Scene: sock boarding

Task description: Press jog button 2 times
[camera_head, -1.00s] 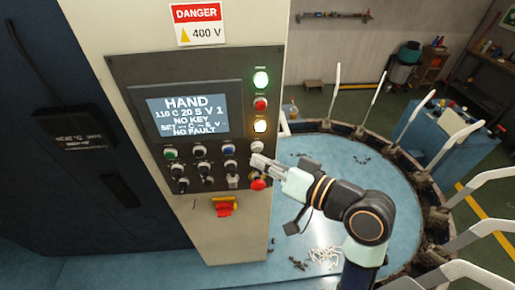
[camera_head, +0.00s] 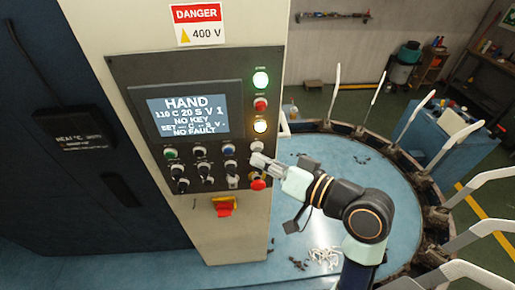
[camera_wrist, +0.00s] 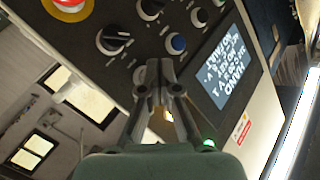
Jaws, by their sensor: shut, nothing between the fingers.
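The control panel (camera_head: 190,75) has a row of round buttons under its screen: green (camera_head: 170,153), black, blue (camera_head: 228,149) and white (camera_head: 257,146). I cannot read which label says jog.
The screen (camera_head: 187,116) reads HAND and NO FAULT. Black knobs sit below the buttons, with a red mushroom button (camera_head: 258,184) just under my gripper and a red-yellow switch (camera_head: 224,206) lower. Green, red and white lamps line the right. A blue round table (camera_head: 335,160) with white forms lies behind.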

